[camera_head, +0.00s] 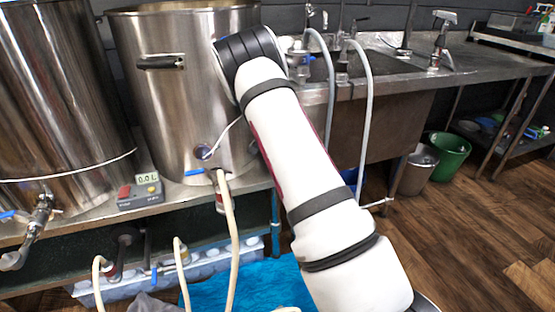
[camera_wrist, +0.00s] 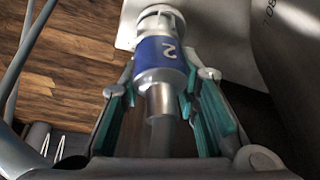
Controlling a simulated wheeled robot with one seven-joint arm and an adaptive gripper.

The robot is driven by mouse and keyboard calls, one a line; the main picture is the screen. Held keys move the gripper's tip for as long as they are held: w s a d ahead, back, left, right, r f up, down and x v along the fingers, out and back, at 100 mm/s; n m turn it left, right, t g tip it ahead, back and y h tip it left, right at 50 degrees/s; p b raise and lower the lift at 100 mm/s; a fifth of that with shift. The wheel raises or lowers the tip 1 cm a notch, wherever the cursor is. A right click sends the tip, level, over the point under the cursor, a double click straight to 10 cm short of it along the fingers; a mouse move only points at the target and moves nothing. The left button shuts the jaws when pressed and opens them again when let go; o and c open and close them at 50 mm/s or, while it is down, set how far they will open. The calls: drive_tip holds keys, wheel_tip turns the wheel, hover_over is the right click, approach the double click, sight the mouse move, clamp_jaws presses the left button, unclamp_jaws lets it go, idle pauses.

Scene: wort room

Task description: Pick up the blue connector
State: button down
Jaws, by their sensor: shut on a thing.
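The blue connector (camera_wrist: 160,52) is in the wrist view, with a blue band marked "2", a white ribbed end at the top and a bare metal part toward the camera. My gripper (camera_wrist: 166,80) has its teal-padded fingers on either side of it and is shut on it. What lies under the connector is partly hidden. In the head view my white arm reaches up to the steel kettle, and my gripper and the connector are hidden there.
Two large steel kettles (camera_head: 180,75) stand on a steel bench, with a small display box (camera_head: 141,193) between them. Hoses (camera_head: 230,235) hang in front. A sink (camera_head: 385,65) with taps is to the right. A grey bin (camera_head: 415,170) and a green bin (camera_head: 449,157) stand on the wooden floor.

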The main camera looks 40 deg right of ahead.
drive_tip(key=shift+r, duration=0.65)
wheel_tip(320, 180, up, 2)
drive_tip(key=shift+r+p, duration=0.2)
drive_tip(key=shift+p, duration=0.55)
drive_tip(key=s+a+r+p, duration=0.1)
drive_tip(key=s+a+p, duration=0.2)
drive_tip(key=s+a, duration=0.7)
drive_tip(key=shift+s+a, duration=0.15)
drive_tip(key=shift+s, duration=1)
drive_tip(key=shift+r, duration=0.1)
drive_tip(key=shift+r+p, duration=0.15)
drive_tip(key=shift+p, duration=0.15)
drive_tip(key=shift+r+p, duration=1.55)
drive_tip(key=shift+r, duration=0.6)
